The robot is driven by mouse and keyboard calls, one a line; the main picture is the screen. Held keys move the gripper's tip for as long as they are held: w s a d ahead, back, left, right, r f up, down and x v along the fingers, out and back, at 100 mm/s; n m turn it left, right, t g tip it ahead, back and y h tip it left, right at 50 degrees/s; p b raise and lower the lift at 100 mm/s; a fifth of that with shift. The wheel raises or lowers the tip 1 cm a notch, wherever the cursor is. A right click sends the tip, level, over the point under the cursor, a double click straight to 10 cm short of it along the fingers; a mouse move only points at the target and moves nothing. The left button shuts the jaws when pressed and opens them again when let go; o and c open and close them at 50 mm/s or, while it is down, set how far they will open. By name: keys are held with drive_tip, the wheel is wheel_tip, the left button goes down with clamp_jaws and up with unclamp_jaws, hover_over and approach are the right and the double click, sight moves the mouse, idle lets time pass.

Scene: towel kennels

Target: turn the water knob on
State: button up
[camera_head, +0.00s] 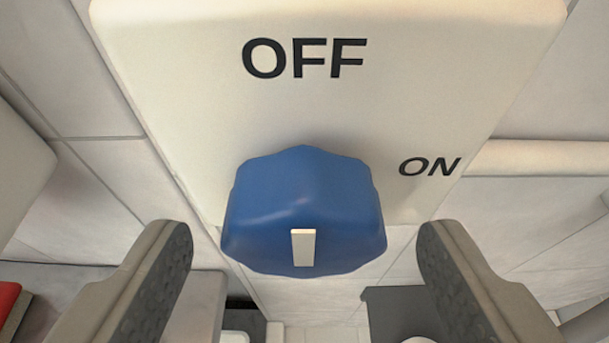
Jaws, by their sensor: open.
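The blue water knob (303,205) sits at the lower middle of a cream panel (180,90) in the head camera view. It carries a white marker strip on its near face, which lies below the "OFF" lettering. "OFF" is printed above the knob and "ON" to its upper right. My gripper (305,243) is open, with one grey finger on each side of the knob. There is a visible gap between each finger and the knob in the picture. I cannot tell how deep the fingers are relative to the knob.
Pale tiled wall (90,190) surrounds the panel. A light horizontal bar (545,155) runs off to the right of the panel. A red item (8,298) shows at the lower left edge. A dark grey block (395,310) is below, partly behind the right finger.

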drive_tip(key=shift+x, duration=0.85)
drive_tip(key=c, duration=1)
drive_tip(key=shift+o, duration=0.2)
